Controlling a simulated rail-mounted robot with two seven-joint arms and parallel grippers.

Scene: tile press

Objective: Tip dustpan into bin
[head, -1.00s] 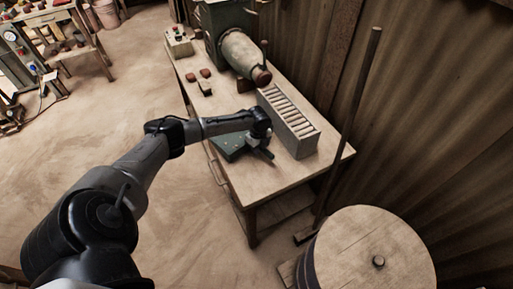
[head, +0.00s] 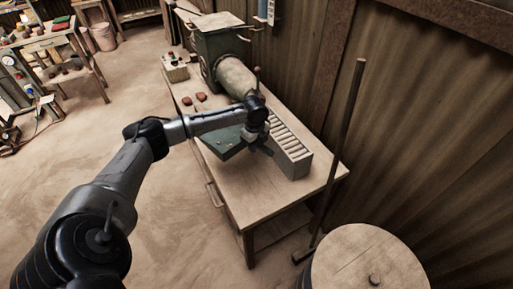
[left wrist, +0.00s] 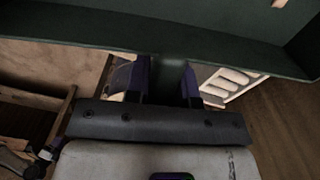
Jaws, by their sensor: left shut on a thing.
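The dark green dustpan (head: 222,142) is in my left gripper (head: 262,146), over the wooden bench in the head view. In the left wrist view the dustpan (left wrist: 100,27) spans the top, and its handle (left wrist: 168,72) sits between the two fingers of my left gripper (left wrist: 162,82). A small pale piece (left wrist: 279,3) shows on the pan at the top right. No open bin is clear to me. A round wooden-topped barrel (head: 350,255) with a knob stands at the lower right. My right gripper is not in view.
A grey rack of pale slats (head: 293,160) stands on the bench (head: 240,195) close beside my left gripper. A green machine (head: 220,48) with a pale barrel is behind. A pole (head: 343,150) leans near the wall. Open floor lies left.

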